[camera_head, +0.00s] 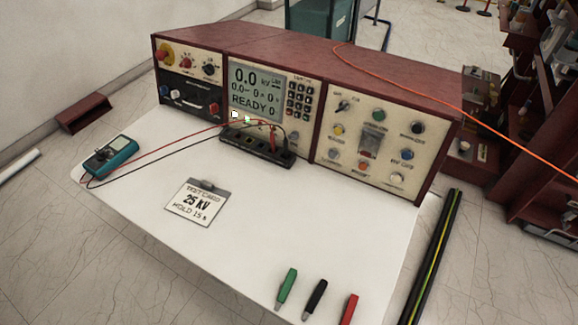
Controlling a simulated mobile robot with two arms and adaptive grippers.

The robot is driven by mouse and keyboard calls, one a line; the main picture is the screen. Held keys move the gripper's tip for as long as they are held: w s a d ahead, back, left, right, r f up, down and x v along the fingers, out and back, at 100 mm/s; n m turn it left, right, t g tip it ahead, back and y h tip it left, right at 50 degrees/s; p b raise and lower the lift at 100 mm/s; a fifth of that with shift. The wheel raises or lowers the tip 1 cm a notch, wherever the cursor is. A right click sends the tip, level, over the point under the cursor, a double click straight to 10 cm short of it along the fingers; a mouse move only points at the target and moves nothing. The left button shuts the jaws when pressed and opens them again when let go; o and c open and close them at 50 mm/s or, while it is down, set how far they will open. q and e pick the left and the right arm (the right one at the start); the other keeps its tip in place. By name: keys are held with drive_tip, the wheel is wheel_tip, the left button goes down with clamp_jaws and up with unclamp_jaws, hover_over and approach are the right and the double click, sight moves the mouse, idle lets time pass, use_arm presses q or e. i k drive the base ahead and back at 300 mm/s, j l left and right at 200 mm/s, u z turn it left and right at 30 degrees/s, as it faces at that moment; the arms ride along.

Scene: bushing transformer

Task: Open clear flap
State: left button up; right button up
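A dark red console (290,45) stands at the back of a white table. Its right panel (335,165) carries several coloured buttons and knobs. In the middle of that panel is a small upright greyish, see-through-looking cover (369,143), which appears to be the clear flap. It is too small to tell whether it lies shut or stands raised. Neither of my grippers is in view, and nothing of mine touches the panel.
The white table (250,235) has bare room in front of the right panel. On it are a teal meter (110,156) with leads, a black terminal strip (257,147), a test card (197,203), and green (287,287), black (315,297) and red (349,309) clips. An orange cable (440,101) crosses the console's right side.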

sight(367, 154)
drive_tip(key=j+z, duration=0.25)
drive_tip(key=j, duration=0.25)
drive_tip(key=j+z, duration=0.3)
drive_tip(key=j, duration=0.2)
drive_tip(key=k+j+z, duration=0.25)
drive_tip(key=j, duration=0.2)
drive_tip(key=j+z, duration=0.25)
drive_tip(key=j, duration=0.25)
drive_tip(key=k, duration=0.05)
